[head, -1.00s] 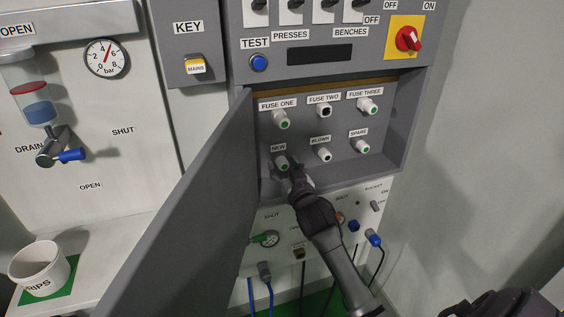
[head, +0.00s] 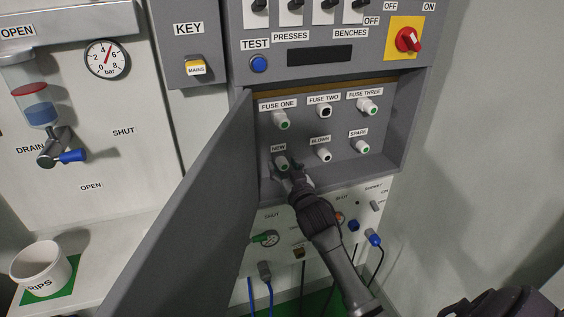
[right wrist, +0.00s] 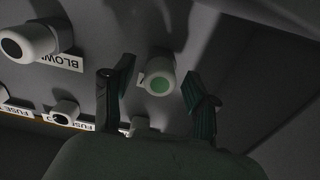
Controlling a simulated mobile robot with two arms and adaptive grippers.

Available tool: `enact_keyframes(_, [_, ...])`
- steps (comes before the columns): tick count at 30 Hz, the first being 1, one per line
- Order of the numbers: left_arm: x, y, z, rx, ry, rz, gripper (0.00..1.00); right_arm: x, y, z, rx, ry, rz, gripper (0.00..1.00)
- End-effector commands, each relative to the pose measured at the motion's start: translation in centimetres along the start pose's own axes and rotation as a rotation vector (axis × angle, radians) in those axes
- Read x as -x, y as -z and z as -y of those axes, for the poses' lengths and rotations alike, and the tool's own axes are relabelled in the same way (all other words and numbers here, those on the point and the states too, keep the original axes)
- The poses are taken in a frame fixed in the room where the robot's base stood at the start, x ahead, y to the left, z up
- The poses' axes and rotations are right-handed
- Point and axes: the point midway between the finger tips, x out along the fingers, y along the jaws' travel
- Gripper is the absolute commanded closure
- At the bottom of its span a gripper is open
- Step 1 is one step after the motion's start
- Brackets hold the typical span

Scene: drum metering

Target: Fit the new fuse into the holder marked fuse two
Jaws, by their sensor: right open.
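The new fuse (head: 281,163) is a white cap with a green end in the holder labelled NEW, in the lower row of the open fuse box. My right gripper (head: 288,172) is at this fuse. In the right wrist view, its open fingers (right wrist: 159,88) stand on either side of the new fuse (right wrist: 160,78), with gaps showing. The fuse two holder (head: 324,111) is in the upper row, middle, with a dark, empty-looking centre. It also shows in the right wrist view (right wrist: 65,112). My left gripper is not in view.
Fuse one (head: 281,120) and fuse three (head: 367,106) have green ends. The blown fuse (head: 323,154) and the spare (head: 361,146) share the lower row. The open grey door (head: 190,210) stands left of the gripper. Switches sit above the box.

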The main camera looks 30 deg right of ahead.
Motion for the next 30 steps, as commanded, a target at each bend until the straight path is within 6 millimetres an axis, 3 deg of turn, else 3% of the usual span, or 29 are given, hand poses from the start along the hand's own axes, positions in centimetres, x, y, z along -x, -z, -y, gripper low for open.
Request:
enact_keyframes(15, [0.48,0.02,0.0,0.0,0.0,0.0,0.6,0.0,-0.02,0.0,0.0,0.0,0.0,0.42])
enact_keyframes(25, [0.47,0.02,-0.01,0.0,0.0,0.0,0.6,0.0,0.0,0.01,0.0,0.0,0.0,0.97])
enact_keyframes(30, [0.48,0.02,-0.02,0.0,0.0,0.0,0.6,0.0,0.01,0.02,0.0,0.0,0.0,1.0])
